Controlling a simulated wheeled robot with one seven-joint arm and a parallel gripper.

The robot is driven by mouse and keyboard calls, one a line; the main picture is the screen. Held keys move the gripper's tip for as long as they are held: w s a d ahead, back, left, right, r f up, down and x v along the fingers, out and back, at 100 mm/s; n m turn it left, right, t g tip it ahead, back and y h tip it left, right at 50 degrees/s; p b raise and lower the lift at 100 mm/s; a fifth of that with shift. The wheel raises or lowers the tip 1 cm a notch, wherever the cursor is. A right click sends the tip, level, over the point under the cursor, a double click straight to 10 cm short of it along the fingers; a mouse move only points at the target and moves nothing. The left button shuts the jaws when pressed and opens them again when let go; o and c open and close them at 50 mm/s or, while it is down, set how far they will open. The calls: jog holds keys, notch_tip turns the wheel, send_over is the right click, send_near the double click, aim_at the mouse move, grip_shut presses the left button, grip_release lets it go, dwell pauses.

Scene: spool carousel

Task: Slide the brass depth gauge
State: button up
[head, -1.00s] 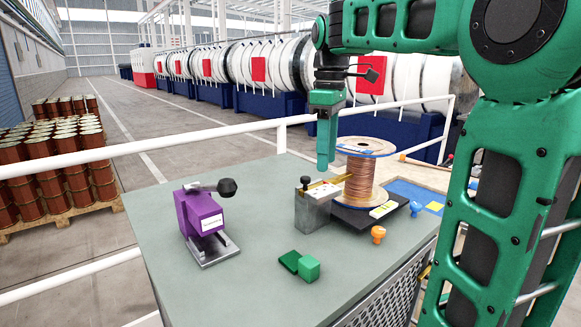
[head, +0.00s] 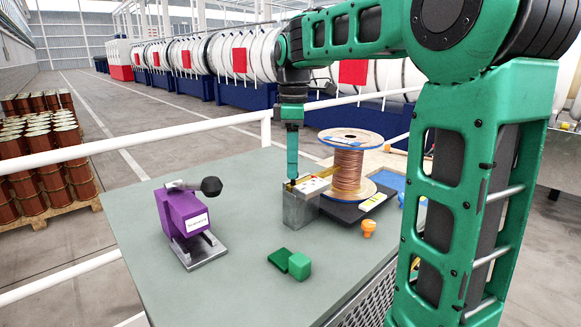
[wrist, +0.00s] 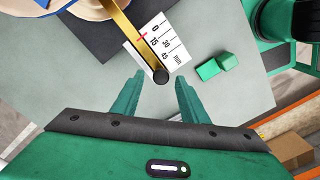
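The brass depth gauge (head: 329,170) is a flat bar reaching from the copper wire spool (head: 349,168) over a grey metal block (head: 298,210). In the wrist view the brass bar (wrist: 130,32) ends in a round black knob (wrist: 161,76). It lies along a white scale card (wrist: 168,45) marked 0, 15, 30, 45 mm, with a red line between 0 and 15. My gripper (head: 292,178) points down at the block's near end. In the wrist view its fingers are open, one on each side of the knob, with visible gaps. Contact cannot be told.
A purple device with a black-knobbed lever (head: 187,221) stands at the bench's left. Green blocks (head: 299,265) lie at the front, and an orange knob (head: 369,227) stands right of the metal block. The grey bench top (head: 235,185) is clear between them. A white railing runs behind.

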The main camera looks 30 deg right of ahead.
jog(key=shift+f, duration=0.65)
grip_shut()
